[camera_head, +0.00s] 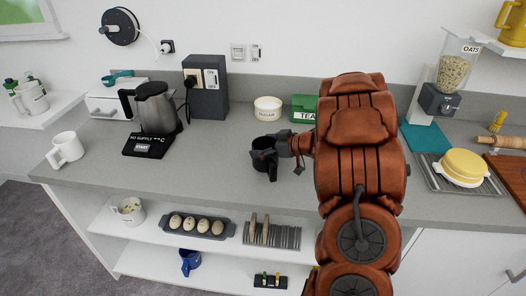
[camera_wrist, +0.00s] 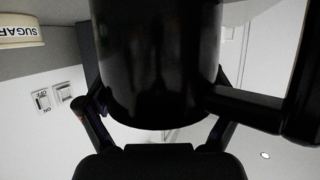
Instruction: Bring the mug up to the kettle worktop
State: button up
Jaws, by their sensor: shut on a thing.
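A black mug (camera_head: 262,157) is held in my gripper (camera_head: 284,147) over the middle of the grey worktop (camera_head: 225,165). Whether its base touches the surface I cannot tell. In the wrist view the black mug (camera_wrist: 155,65) fills the upper middle between my two fingers, with its handle out to the right. My gripper is shut on the mug's body. The grey kettle (camera_head: 157,108) with a black handle stands on its base at the left of the worktop, apart from the mug.
A white mug (camera_head: 67,148) stands near the left end. A switch box (camera_head: 206,87), sugar pot (camera_head: 268,108) and green tea box (camera_head: 304,108) line the back. Worktop between kettle and black mug is clear. Shelves below hold a white mug (camera_head: 130,210) and blue mug (camera_head: 190,262).

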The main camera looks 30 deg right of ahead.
jog(key=shift+f+p, duration=0.3)
jog(key=shift+f, duration=1.05)
jog(key=shift+f, duration=0.1)
jog(key=o, duration=1.5)
jog(key=shift+f, duration=0.1)
jog(key=shift+s+r, duration=0.1)
jog(key=shift+r, duration=0.1)
jog(key=b+v, duration=0.2)
jog(key=v, duration=1)
jog(key=shift+f+b, duration=0.1)
jog(key=shift+b, duration=0.3)
